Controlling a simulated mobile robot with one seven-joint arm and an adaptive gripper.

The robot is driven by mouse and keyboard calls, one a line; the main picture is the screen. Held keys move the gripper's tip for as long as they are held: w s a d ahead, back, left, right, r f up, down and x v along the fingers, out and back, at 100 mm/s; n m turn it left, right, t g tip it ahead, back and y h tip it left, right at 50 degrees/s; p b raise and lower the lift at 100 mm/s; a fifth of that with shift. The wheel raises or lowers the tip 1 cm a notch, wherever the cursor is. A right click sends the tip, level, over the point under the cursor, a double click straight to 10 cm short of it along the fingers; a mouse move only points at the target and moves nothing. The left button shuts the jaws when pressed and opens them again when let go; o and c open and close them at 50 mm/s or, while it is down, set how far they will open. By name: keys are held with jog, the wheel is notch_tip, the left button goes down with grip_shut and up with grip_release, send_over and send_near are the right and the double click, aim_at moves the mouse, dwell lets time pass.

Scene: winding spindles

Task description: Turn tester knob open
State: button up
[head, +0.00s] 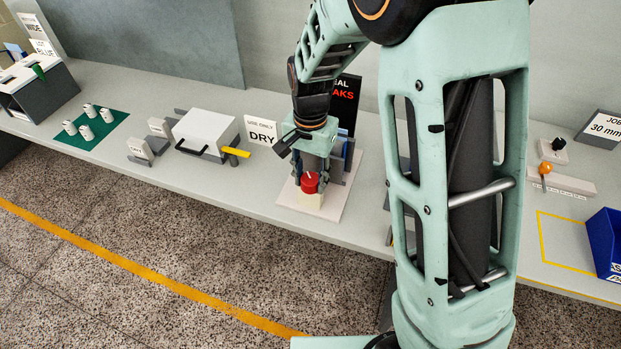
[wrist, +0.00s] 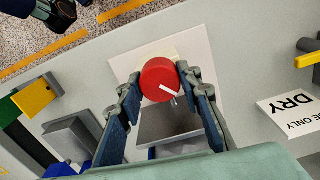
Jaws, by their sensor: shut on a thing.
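The red tester knob (head: 310,182) has a white pointer line and sits at the front of the tester on a pale base plate (head: 330,209). The knob also shows in the wrist view (wrist: 160,78), with its white line slanting toward the lower right. My gripper (head: 311,172) comes down over the knob from above. In the wrist view its two blue-padded fingers (wrist: 160,92) lie on either side of the knob, closed on it. The grey tester body (wrist: 165,130) behind the knob is partly hidden by my gripper.
A white "DRY" card (head: 262,132) and a yellow-handled lever (head: 236,152) stand left of the tester. A black sign (head: 346,100) with red letters stands behind it. A blue bin (head: 606,245) is at far right. The bench front edge is near the base plate.

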jog(key=n, duration=0.3)
jog(key=shift+n, duration=0.4)
jog(key=n, duration=0.3)
jog(key=shift+n, duration=0.3)
jog(key=n, duration=0.3)
jog(key=shift+n, duration=0.3)
jog(key=n, duration=0.3)
jog(key=shift+r+n, duration=0.1)
jog(key=shift+n, duration=0.2)
jog(key=n+p, duration=0.1)
jog(key=n, duration=0.2)
jog(key=shift+n, duration=0.3)
jog(key=n+p, duration=0.2)
jog(key=n, duration=0.1)
jog(key=shift+n, duration=0.4)
jog(key=n+p, duration=0.3)
jog(key=n, duration=0.2)
jog(key=shift+n, duration=0.4)
